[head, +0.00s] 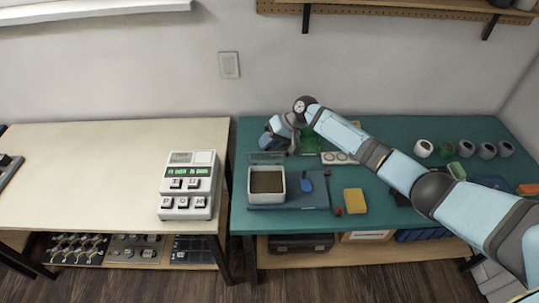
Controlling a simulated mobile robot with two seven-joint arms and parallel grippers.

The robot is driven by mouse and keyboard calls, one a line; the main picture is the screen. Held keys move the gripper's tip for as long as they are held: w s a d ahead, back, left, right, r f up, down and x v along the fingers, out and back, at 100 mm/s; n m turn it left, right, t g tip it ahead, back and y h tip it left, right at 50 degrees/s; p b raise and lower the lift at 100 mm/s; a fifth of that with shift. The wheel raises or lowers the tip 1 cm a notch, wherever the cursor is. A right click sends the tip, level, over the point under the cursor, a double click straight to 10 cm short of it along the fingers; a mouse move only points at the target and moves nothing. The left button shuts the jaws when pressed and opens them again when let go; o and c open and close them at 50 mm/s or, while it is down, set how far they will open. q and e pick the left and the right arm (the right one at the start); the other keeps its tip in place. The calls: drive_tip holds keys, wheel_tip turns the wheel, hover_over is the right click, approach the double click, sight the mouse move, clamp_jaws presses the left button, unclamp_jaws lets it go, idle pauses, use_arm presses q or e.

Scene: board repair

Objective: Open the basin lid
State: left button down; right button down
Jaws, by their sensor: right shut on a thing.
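The basin (281,197) is a white square tub with brown contents, standing on a blue-grey base plate (315,200) on the green table. Its lid (266,158) shows as a thin grey, see-through panel at the basin's back edge. It stands raised, and the brown contents are uncovered. My right gripper (270,146) is just behind and above the basin, at the lid's upper edge. It is shut on the lid; the fingertips are small and partly hidden by the wrist. My left gripper is not in view.
A blue oval tool (306,184) lies right of the basin, with a yellow block (355,201) and a small red item (337,211) farther right. A tray of round cups (340,158) sits behind. A keypad device (188,184) stands on the left table.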

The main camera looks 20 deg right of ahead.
drive_tip(key=shift+w+d+r+m+g+y+b, duration=0.15)
drive_tip(key=shift+w+g+b, duration=0.1)
drive_tip(key=shift+w+b, duration=0.25)
drive_tip(key=shift+w+d+f+m+g+y+b, duration=0.1)
drive_tip(key=shift+w+d+g+b, duration=0.15)
drive_tip(key=shift+w, duration=0.45)
drive_tip(key=shift+w+d+r+m+g+y+b, duration=0.1)
drive_tip(key=shift+w+m+g+b, duration=0.1)
drive_tip(key=shift+w+b, duration=0.35)
drive_tip(key=shift+w, duration=0.1)
drive_tip(key=c, duration=1)
unclamp_jaws()
drive_tip(key=shift+o, duration=0.2)
drive_tip(key=b+v, duration=0.1)
drive_tip(key=v, duration=1.2)
drive_tip(key=shift+d+r, duration=0.2)
drive_tip(key=shift+d, duration=0.1)
